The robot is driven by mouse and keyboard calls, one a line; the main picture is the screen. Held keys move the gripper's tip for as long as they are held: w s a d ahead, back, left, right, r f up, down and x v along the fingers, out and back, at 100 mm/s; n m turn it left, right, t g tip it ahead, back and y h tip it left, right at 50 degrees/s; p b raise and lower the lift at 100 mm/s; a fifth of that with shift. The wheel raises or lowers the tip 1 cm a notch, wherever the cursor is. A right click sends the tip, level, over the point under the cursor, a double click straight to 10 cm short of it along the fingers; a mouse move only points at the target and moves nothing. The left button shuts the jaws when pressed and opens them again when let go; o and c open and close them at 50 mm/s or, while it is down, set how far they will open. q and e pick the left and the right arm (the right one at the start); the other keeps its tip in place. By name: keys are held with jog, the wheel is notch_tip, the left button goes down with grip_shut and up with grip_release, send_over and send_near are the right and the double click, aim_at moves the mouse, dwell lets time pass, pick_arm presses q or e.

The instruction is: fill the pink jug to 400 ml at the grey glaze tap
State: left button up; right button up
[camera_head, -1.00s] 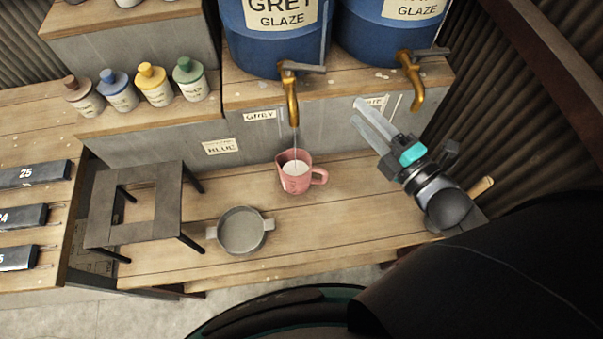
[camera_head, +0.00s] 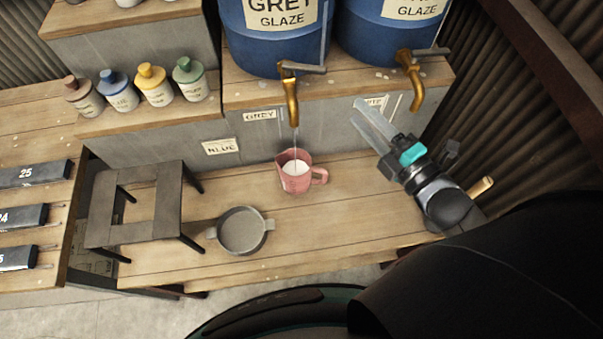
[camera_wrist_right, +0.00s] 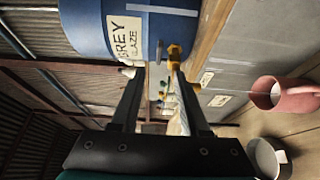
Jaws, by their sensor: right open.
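The pink jug (camera_head: 296,178) stands upright on the lower wooden bench, directly under the grey glaze tap (camera_head: 291,98). A thin pale stream runs from the brass tap into it, and whitish liquid shows inside. The jug's marks are too small to read. My right gripper (camera_head: 366,115) is open and empty, to the right of the tap and jug, in front of the other tap's area. In the right wrist view the fingers (camera_wrist_right: 153,75) are apart, with the grey glaze barrel (camera_wrist_right: 150,32) beyond and the jug (camera_wrist_right: 283,95) at the right. My left gripper is not in view.
A grey round pan (camera_head: 242,231) with side handles sits left of the jug. A dark stand (camera_head: 170,205) is farther left. A second barrel's brass tap (camera_head: 413,82) hangs at the right. Several capped bottles (camera_head: 155,86) stand on the upper left shelf.

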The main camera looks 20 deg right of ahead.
jog(key=shift+c, duration=0.3)
jog(key=shift+s+a+f, duration=0.1)
jog(key=shift+s+a, duration=0.05)
jog(key=shift+a, duration=0.05)
jog(key=shift+c, duration=0.7)
jog(key=s+a+b, duration=0.2)
jog(key=shift+s+a+b, duration=0.1)
jog(key=shift+a+b, duration=0.2)
jog(key=shift+a, duration=0.05)
jog(key=c, duration=0.5)
jog(key=shift+s+a, duration=0.2)
grip_shut()
jog(key=p, duration=0.2)
send_near(310, 71)
jog(key=w+a, duration=0.2)
jog(key=a, duration=0.1)
jog(key=w, duration=0.1)
jog(key=w+d, duration=0.1)
jog(key=w, duration=0.1)
jog(key=shift+w+d, duration=0.2)
jog(key=shift+w, duration=0.1)
